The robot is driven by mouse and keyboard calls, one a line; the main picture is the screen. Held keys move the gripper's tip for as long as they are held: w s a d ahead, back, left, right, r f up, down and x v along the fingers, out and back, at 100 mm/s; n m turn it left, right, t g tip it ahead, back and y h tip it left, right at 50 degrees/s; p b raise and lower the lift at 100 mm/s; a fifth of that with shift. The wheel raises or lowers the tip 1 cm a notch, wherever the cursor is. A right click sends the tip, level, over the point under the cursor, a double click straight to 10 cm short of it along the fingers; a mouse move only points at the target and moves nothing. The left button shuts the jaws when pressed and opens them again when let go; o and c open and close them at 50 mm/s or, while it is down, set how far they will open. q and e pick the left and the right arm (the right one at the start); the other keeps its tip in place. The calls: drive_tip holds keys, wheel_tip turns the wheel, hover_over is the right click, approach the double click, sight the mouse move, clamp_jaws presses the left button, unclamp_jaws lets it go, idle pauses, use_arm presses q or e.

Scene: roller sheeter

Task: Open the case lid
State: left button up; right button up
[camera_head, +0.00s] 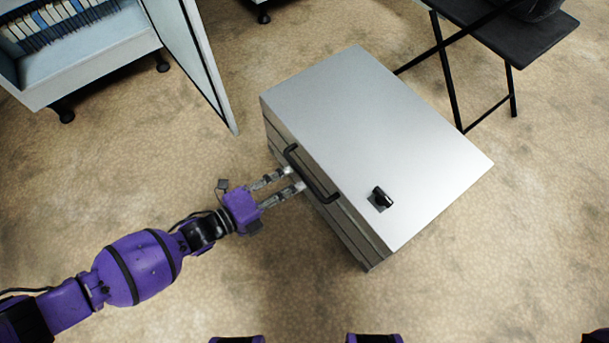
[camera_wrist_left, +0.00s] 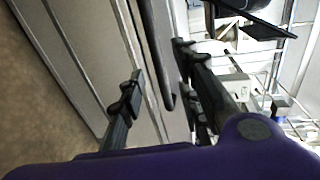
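The case (camera_head: 350,130) is a silver-grey box on the floor with a flat closed lid on top. A black bar handle (camera_head: 312,176) sits at its front edge, and it also shows in the left wrist view (camera_wrist_left: 156,55). A black knob (camera_head: 382,197) stands on the lid near the front right corner. My left gripper (camera_head: 296,179) is open at the case's front, its fingertips close to the handle. In the left wrist view the handle runs between the two spread fingers (camera_wrist_left: 158,75); contact cannot be told. My right gripper is out of view.
A pale cabinet (camera_head: 90,68) with an open door (camera_head: 195,60) and a row of books stands at the upper left. A black folding table (camera_head: 510,35) stands behind the case at the upper right. The carpet in front of the case is clear.

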sight(305, 175)
use_arm(q)
drive_tip(key=b+x, duration=0.1)
drive_tip(key=x, duration=0.4)
drive_tip(key=shift+d+f+b, duration=0.1)
drive_tip(key=shift+f+b, duration=0.05)
drive_tip(key=shift+b, duration=0.2)
drive_tip(key=shift+w+d, duration=0.25)
clamp_jaws()
